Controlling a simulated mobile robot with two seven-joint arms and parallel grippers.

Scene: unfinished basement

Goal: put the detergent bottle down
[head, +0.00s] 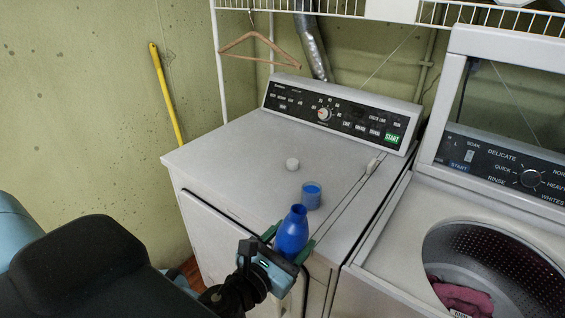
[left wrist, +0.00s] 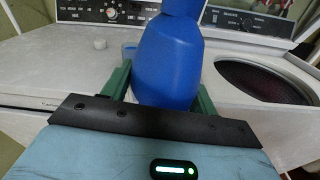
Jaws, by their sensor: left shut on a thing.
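The blue detergent bottle (head: 292,233) is upright between the green fingers of my left gripper (head: 289,240), at the front edge of the dryer top in the head view. In the left wrist view the bottle (left wrist: 168,62) fills the space between the fingers (left wrist: 162,95). My left gripper is shut on it. The bottle's base is hidden by the gripper, so I cannot tell whether it touches the dryer (head: 235,160). My right gripper is not in view.
A blue cup (head: 311,195) stands just behind the bottle, and a small white cap (head: 292,164) lies farther back. The open washer (head: 400,255) with pink cloth (head: 462,297) is at right. The dryer's left top is clear. A hanger (head: 262,48) hangs above.

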